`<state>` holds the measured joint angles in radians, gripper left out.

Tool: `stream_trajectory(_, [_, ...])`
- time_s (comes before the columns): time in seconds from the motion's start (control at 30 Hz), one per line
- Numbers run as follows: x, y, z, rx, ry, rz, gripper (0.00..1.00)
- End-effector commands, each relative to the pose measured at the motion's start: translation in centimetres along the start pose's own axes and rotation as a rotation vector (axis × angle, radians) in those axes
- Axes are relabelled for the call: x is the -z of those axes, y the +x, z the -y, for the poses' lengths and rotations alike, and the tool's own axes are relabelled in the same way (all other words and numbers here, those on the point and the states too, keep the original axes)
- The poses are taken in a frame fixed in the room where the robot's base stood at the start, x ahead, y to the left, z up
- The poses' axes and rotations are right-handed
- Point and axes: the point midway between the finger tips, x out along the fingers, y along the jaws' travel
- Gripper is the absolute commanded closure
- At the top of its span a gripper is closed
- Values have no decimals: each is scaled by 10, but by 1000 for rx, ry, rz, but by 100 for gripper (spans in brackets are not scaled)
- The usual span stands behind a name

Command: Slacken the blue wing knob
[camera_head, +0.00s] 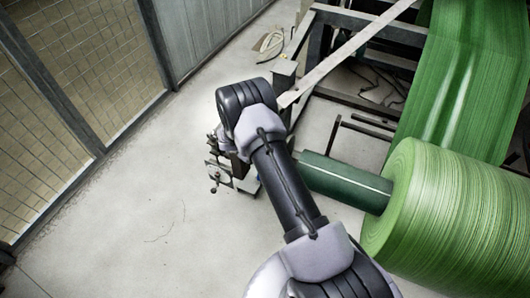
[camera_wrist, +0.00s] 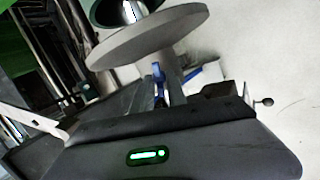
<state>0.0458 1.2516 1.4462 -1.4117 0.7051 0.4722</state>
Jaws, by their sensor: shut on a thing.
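The blue wing knob (camera_wrist: 157,72) shows in the middle of the wrist view, under a round grey disc. Blue shows on both sides of a grey finger of my gripper (camera_wrist: 172,85), which is shut on the knob. The dark body of the gripper fills the bottom of that view and hides the lower part of the knob. In the head view my arm covers the knob, and I cannot make out the fingertips there.
The grey disc (camera_wrist: 150,36) sits close beyond the fingers. A small ball-ended lever (camera_wrist: 266,101) is at the right. A large green roll (camera_head: 440,220) and its dark green core (camera_head: 340,182) lie right of my arm. Open floor (camera_head: 130,225) and a mesh fence (camera_head: 85,60) are left.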

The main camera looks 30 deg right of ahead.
Motion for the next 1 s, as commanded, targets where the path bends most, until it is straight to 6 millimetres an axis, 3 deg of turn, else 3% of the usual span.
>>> stream_trajectory(1.0, [-4,1,8,-208,-941,-1,100])
